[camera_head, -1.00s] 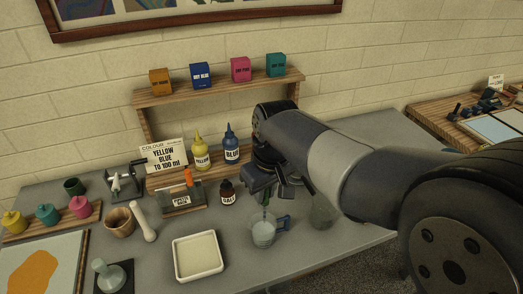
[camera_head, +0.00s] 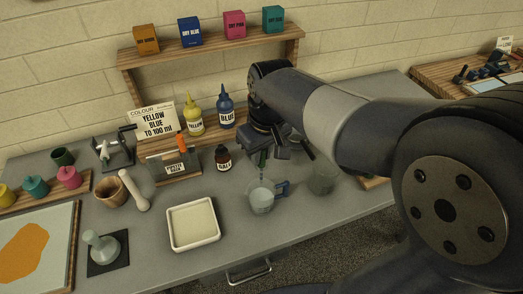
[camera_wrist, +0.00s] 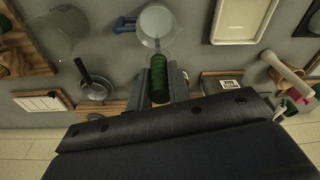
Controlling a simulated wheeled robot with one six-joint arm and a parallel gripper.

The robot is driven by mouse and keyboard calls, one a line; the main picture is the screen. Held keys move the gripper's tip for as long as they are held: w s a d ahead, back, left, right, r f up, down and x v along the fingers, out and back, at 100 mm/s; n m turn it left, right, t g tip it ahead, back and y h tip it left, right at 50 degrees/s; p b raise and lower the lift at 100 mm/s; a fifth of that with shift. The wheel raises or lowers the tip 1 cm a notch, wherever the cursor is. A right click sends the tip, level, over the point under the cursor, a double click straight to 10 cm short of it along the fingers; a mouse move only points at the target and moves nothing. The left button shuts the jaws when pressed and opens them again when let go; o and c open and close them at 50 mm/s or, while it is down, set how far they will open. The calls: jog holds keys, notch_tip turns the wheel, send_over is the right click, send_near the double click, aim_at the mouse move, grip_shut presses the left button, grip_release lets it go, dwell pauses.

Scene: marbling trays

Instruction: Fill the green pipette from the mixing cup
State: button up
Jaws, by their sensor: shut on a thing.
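The green pipette (camera_head: 263,158) is held in my gripper (camera_head: 264,150), pointing down over the mixing cup. The wrist view shows its green bulb (camera_wrist: 159,74) between the two fingers (camera_wrist: 160,88), which are shut on it. The mixing cup (camera_head: 262,202) is a clear cup with a blue handle and pale contents, standing on the grey table. It also shows in the wrist view (camera_wrist: 145,36). The pipette's clear tip reaches the cup's mouth; I cannot tell whether it touches the liquid.
A cream tray (camera_head: 193,243) stands left of the cup, and a clear container (camera_head: 322,181) to its right. Behind are a dark brown bottle (camera_head: 223,158), a yellow bottle (camera_head: 195,122) and a blue bottle (camera_head: 225,116). A mortar (camera_head: 111,192) stands at left.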

aim_at(263, 168)
jog(key=shift+f+b, duration=2.5)
jog(key=shift+f, duration=1.25)
jog(key=shift+o, duration=0.4)
grip_shut()
jog(key=shift+c, duration=0.4)
grip_release()
